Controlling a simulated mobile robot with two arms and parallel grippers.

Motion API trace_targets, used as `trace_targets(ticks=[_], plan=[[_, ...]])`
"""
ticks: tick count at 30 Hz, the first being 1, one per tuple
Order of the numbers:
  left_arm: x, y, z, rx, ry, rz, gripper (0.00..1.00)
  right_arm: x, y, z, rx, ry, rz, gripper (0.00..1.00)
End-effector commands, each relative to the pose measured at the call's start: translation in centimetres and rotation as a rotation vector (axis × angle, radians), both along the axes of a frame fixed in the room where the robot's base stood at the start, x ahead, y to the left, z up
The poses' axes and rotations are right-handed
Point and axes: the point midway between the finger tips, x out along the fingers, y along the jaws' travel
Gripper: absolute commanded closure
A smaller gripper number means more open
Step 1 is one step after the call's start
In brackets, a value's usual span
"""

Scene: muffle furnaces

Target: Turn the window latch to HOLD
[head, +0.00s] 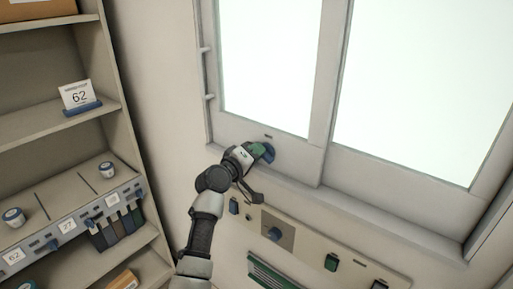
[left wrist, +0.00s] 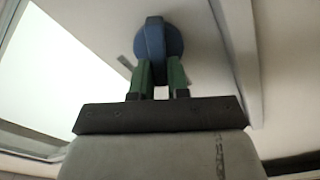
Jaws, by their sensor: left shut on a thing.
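The window latch (head: 267,153) is a blue round knob on the lower frame of the left window pane. In the left wrist view the latch (left wrist: 153,40) shows a blue disc with a raised grip bar that stands about upright in the picture. My left gripper (head: 257,149) has its green fingers at the latch. In the left wrist view the left gripper (left wrist: 158,72) is shut on the grip bar, one finger on each side. No HOLD marking is readable on the frame. My right gripper is not in view.
Below the sill a wall panel (head: 315,252) carries a blue knob (head: 274,233) and several small switches. A shelf unit (head: 125,150) with jars, number cards and binders stands at the left. The wall between shelf and window is clear.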

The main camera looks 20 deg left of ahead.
Motion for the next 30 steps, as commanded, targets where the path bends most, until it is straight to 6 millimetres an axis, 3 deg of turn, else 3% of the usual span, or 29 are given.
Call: trace_targets(ticks=[15, 30], plan=[[0.1, 0.2, -0.5, -0.376, 0.137, 0.001, 1.00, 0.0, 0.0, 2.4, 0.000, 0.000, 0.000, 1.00], [0.1, 0.2, -0.9, -0.484, 0.176, 0.002, 1.00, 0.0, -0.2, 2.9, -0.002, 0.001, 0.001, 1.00]])
